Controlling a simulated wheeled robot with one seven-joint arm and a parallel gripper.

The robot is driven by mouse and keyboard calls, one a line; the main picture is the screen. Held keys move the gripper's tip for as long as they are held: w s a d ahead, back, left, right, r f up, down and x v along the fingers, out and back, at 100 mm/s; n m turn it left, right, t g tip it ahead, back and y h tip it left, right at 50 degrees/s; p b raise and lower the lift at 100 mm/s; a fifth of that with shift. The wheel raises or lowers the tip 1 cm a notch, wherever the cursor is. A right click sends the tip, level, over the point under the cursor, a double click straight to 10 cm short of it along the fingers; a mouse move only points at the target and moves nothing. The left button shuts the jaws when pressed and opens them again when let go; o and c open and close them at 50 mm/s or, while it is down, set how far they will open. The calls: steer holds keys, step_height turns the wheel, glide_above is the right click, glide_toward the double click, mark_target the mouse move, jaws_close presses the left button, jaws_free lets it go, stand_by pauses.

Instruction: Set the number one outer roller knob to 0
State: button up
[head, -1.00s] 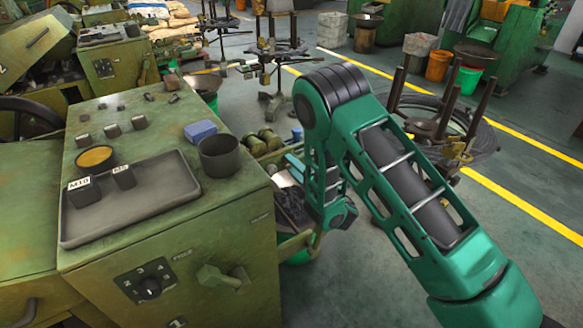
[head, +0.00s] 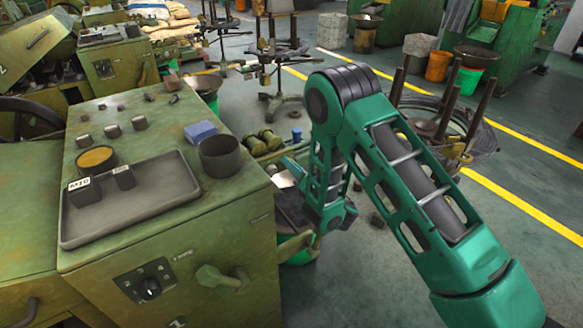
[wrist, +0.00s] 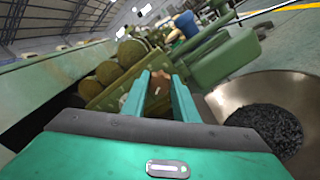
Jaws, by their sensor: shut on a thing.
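My gripper (wrist: 158,100) is seen from behind in the wrist view. Its two teal fingers are close together on a small brown, knob-like part (wrist: 158,83). Its marks and setting cannot be read, and I cannot tell for sure that it is the number one outer roller knob. Several round olive rollers (wrist: 108,71) lie in a row just beyond and to the left of the fingers. The rollers also show in the head view (head: 262,143), beside the green machine.
The green machine (head: 230,225) fills the left, with a numbered black dial (head: 149,288) on its front and a grey tray (head: 140,205) on top. A pan of dark bits (wrist: 265,125) is at right in the wrist view. Open floor (head: 375,290) lies right of the machine.

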steer(key=shift+a, duration=0.15)
stand_by(0.3)
steer(key=o, duration=1.1)
steer(key=shift+f, duration=0.1)
steer(key=shift+c, duration=0.2)
steer(key=v, duration=1)
steer(key=shift+s+d, duration=0.25)
steer(key=shift+d, duration=0.1)
